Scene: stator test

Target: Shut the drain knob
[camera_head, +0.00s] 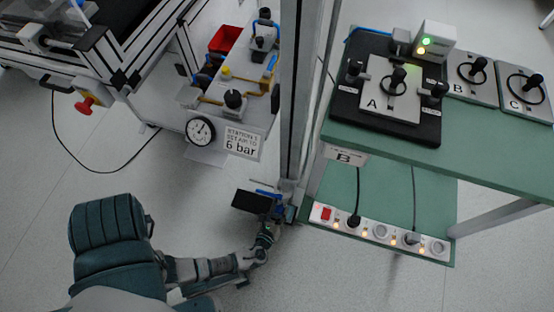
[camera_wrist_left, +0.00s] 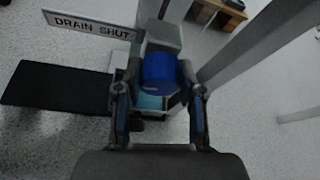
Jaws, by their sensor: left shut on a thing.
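The drain knob (camera_wrist_left: 157,68) is a blue cylinder in the left wrist view, mounted on a grey block. My left gripper (camera_wrist_left: 159,72) has one finger on each side of the knob and is shut on it. A sign reading "DRAIN SHUT" (camera_wrist_left: 88,24) stands to the knob's upper left. In the head view my left gripper (camera_head: 270,225) is low, at the foot of the grey post, and the knob is mostly hidden there. My right gripper is not in view.
A grey upright post (camera_head: 303,90) stands close to the left gripper. A black panel (camera_wrist_left: 56,87) lies left of the knob. The green table (camera_head: 480,160) and a power strip (camera_head: 345,227) are to the right. A pressure gauge (camera_head: 200,130) and "6 bar" sign (camera_head: 242,143) are above.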

